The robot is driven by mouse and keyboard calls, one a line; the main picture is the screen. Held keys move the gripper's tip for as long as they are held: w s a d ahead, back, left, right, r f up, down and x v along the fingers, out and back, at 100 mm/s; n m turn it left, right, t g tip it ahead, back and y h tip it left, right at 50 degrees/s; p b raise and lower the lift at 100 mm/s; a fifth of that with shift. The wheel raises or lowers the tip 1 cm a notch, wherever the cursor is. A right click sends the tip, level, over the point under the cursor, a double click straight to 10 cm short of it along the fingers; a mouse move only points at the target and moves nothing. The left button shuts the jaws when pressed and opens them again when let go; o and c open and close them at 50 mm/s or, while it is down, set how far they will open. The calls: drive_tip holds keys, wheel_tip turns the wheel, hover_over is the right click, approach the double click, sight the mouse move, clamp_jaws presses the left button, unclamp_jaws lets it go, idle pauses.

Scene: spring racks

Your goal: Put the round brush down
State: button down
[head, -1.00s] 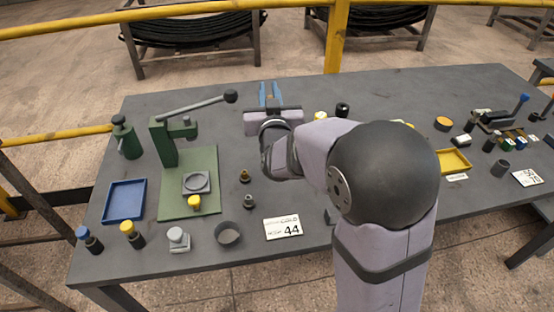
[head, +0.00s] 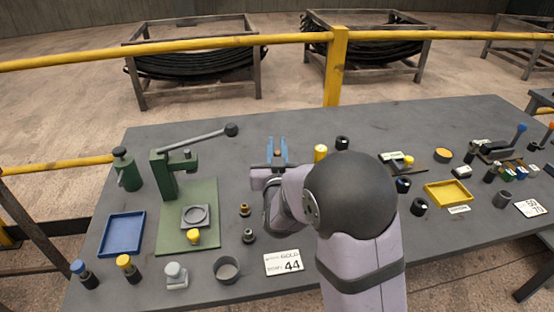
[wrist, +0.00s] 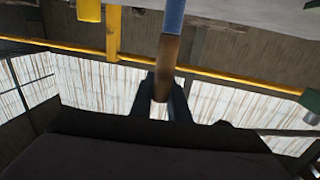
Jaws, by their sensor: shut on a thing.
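My gripper (head: 277,150) is over the middle of the grey table (head: 330,135), pointing toward its back edge, with its blue fingers upright in the head view. In the wrist view, the dark jaws (wrist: 162,92) are shut on a slim thing with a brown part and a blue part, seemingly the round brush (wrist: 168,60). It points away from the jaws, toward the top of the picture. My arm hides much of the grip in the head view, and I cannot tell the brush's height above the table.
A green press (head: 168,175) stands left, with a blue tray (head: 122,234) beside it. Small fittings (head: 247,236) and a card marked 44 (head: 283,263) lie in front. A yellow cylinder (head: 320,153) and black knob (head: 342,143) stand close right. A yellow tray (head: 448,194) is farther right.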

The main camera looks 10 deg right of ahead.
drive_tip(key=shift+f, duration=2.05)
drive_tip(key=shift+f+b, duration=0.2)
drive_tip(key=shift+b, duration=0.15)
drive_tip(key=c, duration=1.7)
unclamp_jaws()
drive_tip(key=shift+r, duration=0.2)
drive_tip(key=s, duration=0.5)
drive_tip(key=s+a, duration=0.1)
drive_tip(key=s, duration=0.1)
drive_tip(key=shift+s+a+b, duration=0.1)
drive_tip(key=shift+s+b, duration=0.1)
drive_tip(key=shift+b, duration=0.1)
